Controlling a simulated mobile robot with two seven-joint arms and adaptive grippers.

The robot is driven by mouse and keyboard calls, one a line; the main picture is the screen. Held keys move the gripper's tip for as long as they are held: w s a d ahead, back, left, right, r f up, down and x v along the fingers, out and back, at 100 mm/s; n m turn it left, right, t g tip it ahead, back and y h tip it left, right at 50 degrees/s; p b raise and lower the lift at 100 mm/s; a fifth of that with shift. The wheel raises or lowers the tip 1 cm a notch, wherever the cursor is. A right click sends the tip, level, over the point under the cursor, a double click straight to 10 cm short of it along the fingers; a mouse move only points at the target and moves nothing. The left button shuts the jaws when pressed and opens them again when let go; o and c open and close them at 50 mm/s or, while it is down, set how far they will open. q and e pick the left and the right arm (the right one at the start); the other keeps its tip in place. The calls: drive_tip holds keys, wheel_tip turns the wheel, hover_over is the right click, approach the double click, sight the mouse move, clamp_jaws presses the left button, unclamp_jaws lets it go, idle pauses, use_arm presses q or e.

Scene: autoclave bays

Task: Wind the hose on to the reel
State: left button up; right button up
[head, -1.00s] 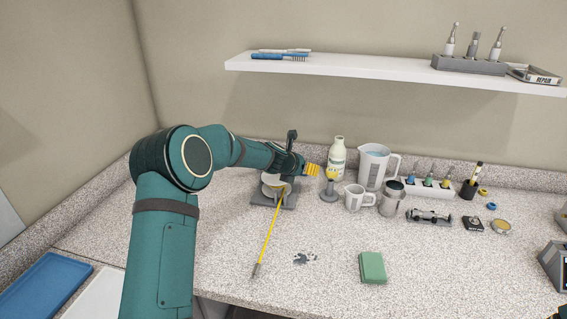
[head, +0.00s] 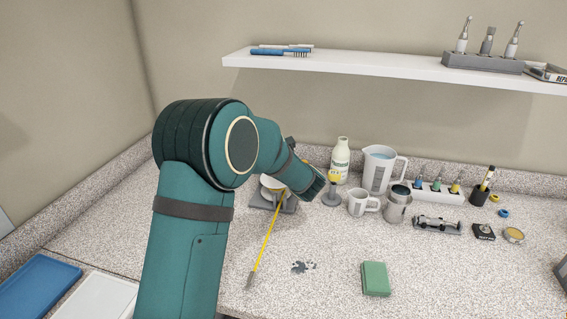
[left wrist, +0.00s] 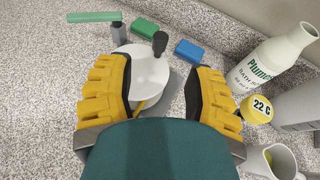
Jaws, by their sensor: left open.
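The reel (head: 265,197) stands on the worktop, partly hidden behind my left arm in the head view. In the left wrist view its pale round face (left wrist: 148,72) and black crank knob (left wrist: 160,42) show between my fingers. The yellow hose (head: 267,238) runs from the reel down across the worktop towards the front, straight, with a grey end. My left gripper (left wrist: 160,72) is open, with its yellow fingers on either side of the reel's face and knob in the picture. No contact can be made out. My right gripper is out of view.
Right of the reel stand a white bottle (head: 340,160), a yellow-topped gauge (head: 331,190), a mug (head: 362,203), a jug (head: 378,170) and a metal pitcher (head: 397,205). A green block (head: 375,279) lies in front. A shelf (head: 390,68) hangs above. The front middle worktop is mostly clear.

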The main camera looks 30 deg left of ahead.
use_arm(q)
drive_tip(key=x, duration=0.9)
drive_tip(key=shift+w+a+f, duration=0.15)
drive_tip(key=shift+w+f, duration=0.05)
drive_tip(key=shift+w, duration=0.1)
clamp_jaws()
